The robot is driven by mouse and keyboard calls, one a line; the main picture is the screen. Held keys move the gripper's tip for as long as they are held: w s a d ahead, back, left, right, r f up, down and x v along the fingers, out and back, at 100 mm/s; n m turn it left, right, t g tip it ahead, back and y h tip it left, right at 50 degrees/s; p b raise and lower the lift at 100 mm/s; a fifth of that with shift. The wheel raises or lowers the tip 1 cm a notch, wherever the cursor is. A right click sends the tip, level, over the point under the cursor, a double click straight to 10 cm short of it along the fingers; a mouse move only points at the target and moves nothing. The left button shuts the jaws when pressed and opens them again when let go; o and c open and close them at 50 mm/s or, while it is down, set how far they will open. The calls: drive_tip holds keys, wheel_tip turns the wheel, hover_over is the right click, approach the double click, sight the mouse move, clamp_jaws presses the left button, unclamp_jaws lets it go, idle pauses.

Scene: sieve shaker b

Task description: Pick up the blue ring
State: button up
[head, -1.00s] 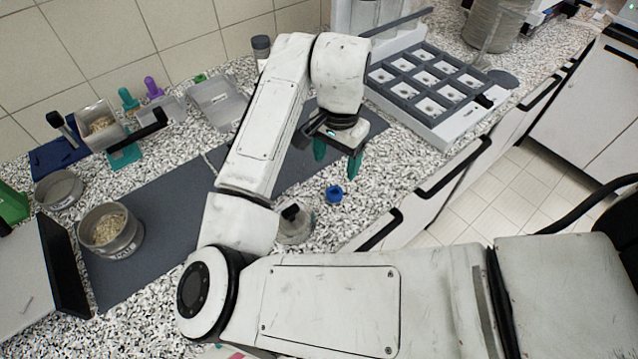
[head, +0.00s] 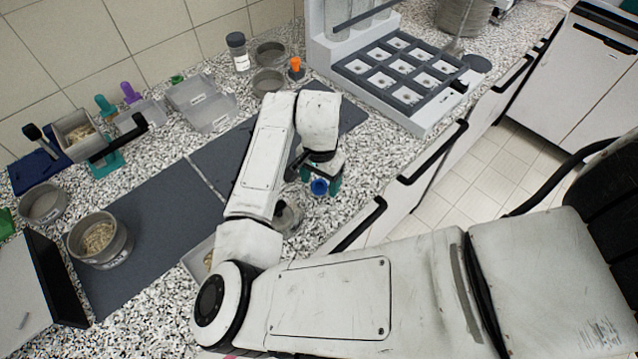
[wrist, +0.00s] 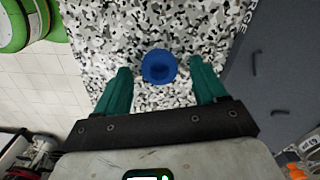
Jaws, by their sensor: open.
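The blue ring (head: 319,187) lies on the speckled countertop near its front edge, partly framed by my gripper in the head view. In the wrist view the blue ring (wrist: 159,67) sits between and slightly beyond my two green fingertips, with counter showing on both sides of it. My gripper (wrist: 161,75) is open and empty, pointing down over the ring. In the head view my gripper (head: 321,178) is right at the ring, its fingers partly hidden by the wrist. I cannot tell its exact height above the counter.
A clear-grey funnel-like vessel (head: 288,217) stands close to the left of my gripper. A grey mat (head: 165,215) lies to the left. The compartment tray (head: 425,118) stands at back right. The counter's front edge and drawer handles (head: 360,226) are close by.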

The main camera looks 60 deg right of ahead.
sight(321, 184)
drive_tip(key=shift+c, duration=0.5)
drive_tip(key=c, duration=1)
drive_tip(key=shift+r, duration=0.15)
drive_tip(key=shift+c, duration=0.2)
drive_tip(key=shift+r+b, duration=0.25)
drive_tip(key=shift+b, duration=0.05)
wheel_tip(321, 184, up, 2)
drive_tip(key=shift+s+r+b, duration=0.15)
drive_tip(key=shift+r+b, duration=0.1)
drive_tip(key=shift+b, duration=0.25)
drive_tip(key=s+a+r+b, duration=0.1)
drive_tip(key=s+a+r, duration=0.4)
drive_tip(key=s+r, duration=0.4)
drive_tip(key=s, duration=0.3)
drive_tip(key=shift+s+r+b, duration=0.3)
drive_tip(key=shift+s+r, duration=0.05)
